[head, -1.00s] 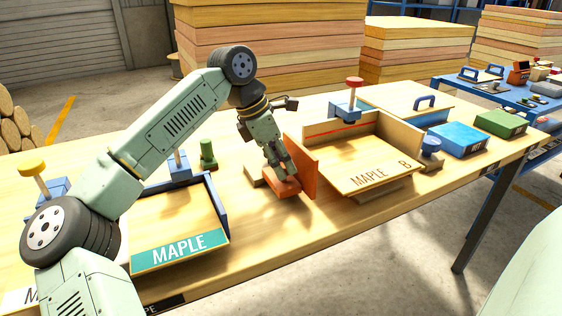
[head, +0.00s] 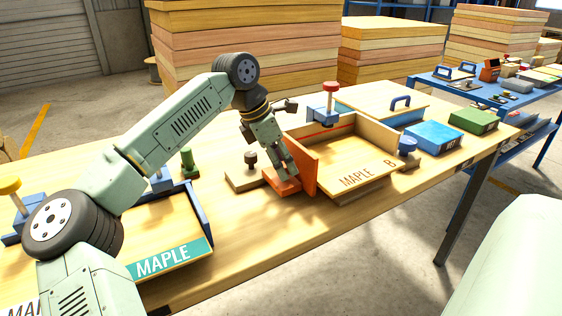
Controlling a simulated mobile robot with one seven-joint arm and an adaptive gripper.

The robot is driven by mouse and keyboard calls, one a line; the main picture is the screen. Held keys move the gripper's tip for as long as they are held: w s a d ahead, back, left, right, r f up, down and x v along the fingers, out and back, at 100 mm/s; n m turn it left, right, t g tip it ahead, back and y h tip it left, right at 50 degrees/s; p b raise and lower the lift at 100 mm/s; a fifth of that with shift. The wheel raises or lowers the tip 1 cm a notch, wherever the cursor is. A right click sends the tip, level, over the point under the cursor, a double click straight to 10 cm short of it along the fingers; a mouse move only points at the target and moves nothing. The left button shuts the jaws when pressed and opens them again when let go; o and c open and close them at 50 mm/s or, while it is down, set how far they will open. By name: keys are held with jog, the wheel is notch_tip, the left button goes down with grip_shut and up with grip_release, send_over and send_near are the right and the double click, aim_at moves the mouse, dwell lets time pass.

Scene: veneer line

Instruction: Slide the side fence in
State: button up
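The side fence (head: 304,166) is an orange upright plate with a flat orange foot (head: 279,183) on its left. It stands at the left edge of the tray holding a pale board marked MAPLE B (head: 362,166). Any small gap between fence and board is hard to tell. My gripper (head: 288,177) points down at the foot, just left of the plate, and seems to touch it. The fingers look close together, but whether they are shut on anything is not clear. A wooden block with a dark knob (head: 250,160) lies left of the foot.
A red-topped clamp (head: 328,100) stands behind the tray, and a blue knob (head: 407,146) is at its right. Blue (head: 433,138) and green (head: 473,120) boxes lie farther right. A MAPLE-labelled tray (head: 165,258) is at the left. The table front is clear.

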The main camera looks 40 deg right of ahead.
jog(key=shift+o, duration=0.2)
jog(key=v, duration=1.2)
dwell(0.4)
